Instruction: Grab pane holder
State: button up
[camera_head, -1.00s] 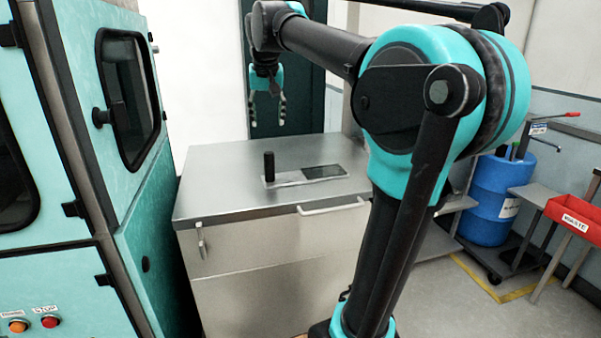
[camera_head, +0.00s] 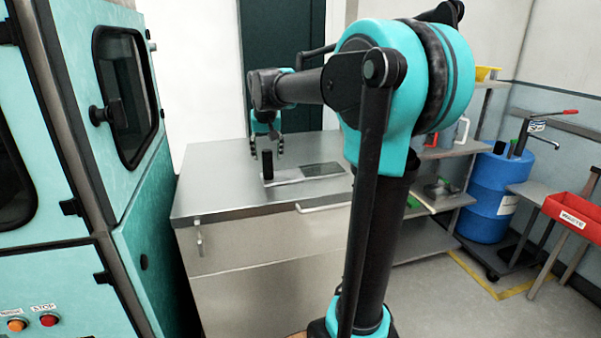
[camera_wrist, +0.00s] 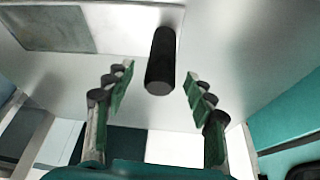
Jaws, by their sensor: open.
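The pane holder (camera_head: 285,178) lies on the metal counter, a flat light plate with a dark pane area (camera_head: 322,169) at its right and an upright black cylindrical handle (camera_head: 267,165) at its left. In the wrist view the black handle (camera_wrist: 161,60) stands centrally, ahead of and between the lines of my two fingers, and the dark pane area (camera_wrist: 52,28) is at upper left. My gripper (camera_head: 266,153) is open, close to the handle. In the wrist view my gripper (camera_wrist: 155,92) shows its green-padded fingers apart, with a gap on each side of the handle. I see no contact.
The metal counter (camera_head: 215,185) is otherwise clear. A teal machine cabinet (camera_head: 135,190) stands close on the left. Shelves (camera_head: 455,150), a blue barrel (camera_head: 488,195) and a red bin (camera_head: 572,215) are at the right.

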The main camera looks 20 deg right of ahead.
jog(key=shift+x, duration=1.35)
jog(key=shift+s, duration=0.1)
jog(key=shift+c, duration=0.6)
grip_shut()
